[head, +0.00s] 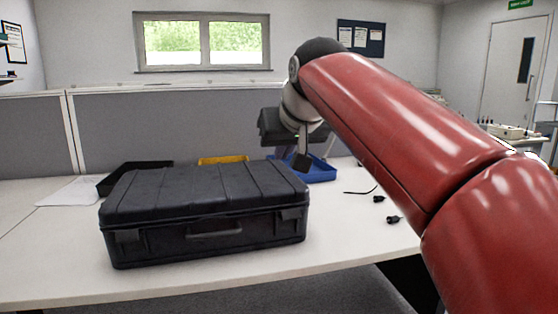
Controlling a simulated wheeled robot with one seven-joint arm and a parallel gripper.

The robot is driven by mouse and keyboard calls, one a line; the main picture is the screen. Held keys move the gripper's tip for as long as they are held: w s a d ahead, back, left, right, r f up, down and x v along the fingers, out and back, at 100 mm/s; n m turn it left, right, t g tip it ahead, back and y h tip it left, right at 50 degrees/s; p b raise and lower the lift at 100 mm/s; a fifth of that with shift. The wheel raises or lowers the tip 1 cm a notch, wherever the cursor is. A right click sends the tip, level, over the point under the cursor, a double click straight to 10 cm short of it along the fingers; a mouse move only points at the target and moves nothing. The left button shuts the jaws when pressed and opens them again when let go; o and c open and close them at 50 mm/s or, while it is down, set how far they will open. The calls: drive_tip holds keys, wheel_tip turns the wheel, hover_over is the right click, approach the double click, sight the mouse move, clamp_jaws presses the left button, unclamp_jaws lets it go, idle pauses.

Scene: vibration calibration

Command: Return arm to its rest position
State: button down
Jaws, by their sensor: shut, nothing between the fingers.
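My red arm (385,115) reaches in from the right side of the head view, over the right part of the table. My gripper (302,161) hangs down from its end, just behind the back right corner of a closed black case (205,212). The gripper looks small and dark. Its fingers are shut with nothing seen between them. Whether it touches the case cannot be told.
The white table (345,235) also holds a blue tray (322,173), a yellow item (222,160), a black tray (104,184), white paper (72,192) and small black parts (393,220). A grey partition (185,128) stands behind. The front right tabletop is mostly clear.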

drive_tip(key=s+d+f+m+g+h, duration=0.1)
drive_tip(key=s+d+f, duration=0.3)
drive_tip(key=s+f, duration=0.4)
drive_tip(key=s+d+f+m+g+h, duration=0.1)
drive_tip(key=s+d+f, duration=0.4)
drive_tip(key=s+f, duration=0.3)
drive_tip(key=s+d+f+m+g, duration=0.1)
drive_tip(key=s+d+f, duration=0.4)
drive_tip(key=s+f, duration=0.4)
wheel_tip(320, 180, down, 5)
drive_tip(key=shift+d+r+h, duration=0.1)
drive_tip(key=shift+d+h, duration=0.15)
drive_tip(key=shift+h, duration=0.15)
drive_tip(key=shift+s+a, duration=0.1)
